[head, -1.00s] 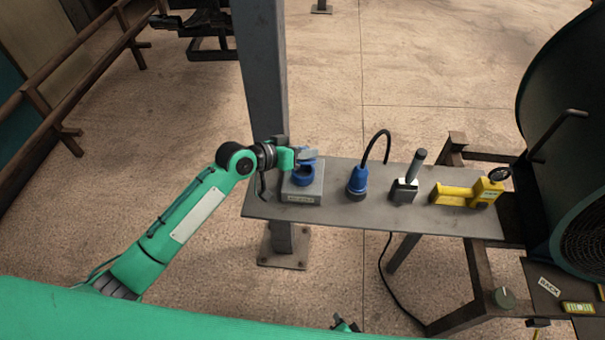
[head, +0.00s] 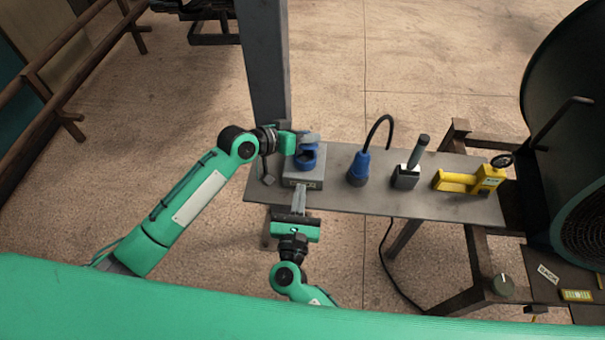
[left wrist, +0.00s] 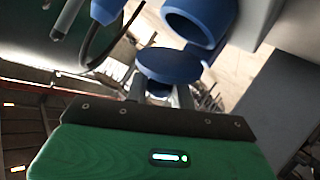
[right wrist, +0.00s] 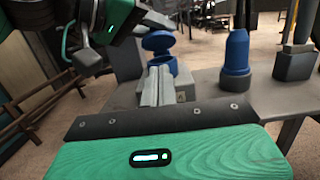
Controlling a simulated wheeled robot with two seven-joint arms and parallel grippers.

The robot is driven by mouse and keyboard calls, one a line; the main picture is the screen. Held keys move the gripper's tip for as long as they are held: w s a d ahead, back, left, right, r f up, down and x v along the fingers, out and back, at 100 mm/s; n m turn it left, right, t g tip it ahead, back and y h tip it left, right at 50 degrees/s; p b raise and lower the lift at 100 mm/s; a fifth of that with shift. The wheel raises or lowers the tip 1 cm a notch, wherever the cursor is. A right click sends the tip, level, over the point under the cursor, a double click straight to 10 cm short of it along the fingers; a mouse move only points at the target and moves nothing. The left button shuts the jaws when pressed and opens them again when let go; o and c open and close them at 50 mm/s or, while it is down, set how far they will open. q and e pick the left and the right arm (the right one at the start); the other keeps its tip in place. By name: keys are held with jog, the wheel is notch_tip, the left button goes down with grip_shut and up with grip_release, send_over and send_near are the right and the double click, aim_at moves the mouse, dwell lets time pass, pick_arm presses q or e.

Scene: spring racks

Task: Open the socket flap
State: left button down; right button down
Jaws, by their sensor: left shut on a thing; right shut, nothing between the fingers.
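The blue socket (head: 307,160) sits on a grey box (head: 290,181) at the left end of the shelf. Its round blue flap (right wrist: 157,41) is raised and tilted above the socket ring (right wrist: 160,66), with the opening showing. The flap also shows in the left wrist view (left wrist: 168,62), close to the socket's rim (left wrist: 200,20). My left gripper (head: 300,140) is at the flap from the left and is shut on it. My right gripper (head: 300,188) is shut and empty, its fingers just in front of the box; whether they touch it I cannot tell.
On the grey shelf (head: 335,200) a blue plug (head: 358,170) with a black cable, a grey-handled tool (head: 410,172) and a yellow tool (head: 465,180) stand to the right. A steel post (head: 264,70) rises behind the box. A large dark drum (head: 560,130) is at the right.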

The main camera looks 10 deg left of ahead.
aim_at(306, 148)
jog(key=w, duration=0.3)
jog(key=w+r, duration=0.1)
jog(key=w, duration=0.5)
jog(key=shift+w+r, duration=0.15)
jog(key=shift+r, duration=0.05)
jog(key=shift+w+d+r, duration=0.1)
jog(key=shift+w+r, duration=0.3)
jog(key=shift+r, duration=0.4)
pick_arm(q)
jog(key=c, duration=1.5)
grip_release()
jog(key=o, duration=0.3)
jog(key=shift+s+f, duration=0.1)
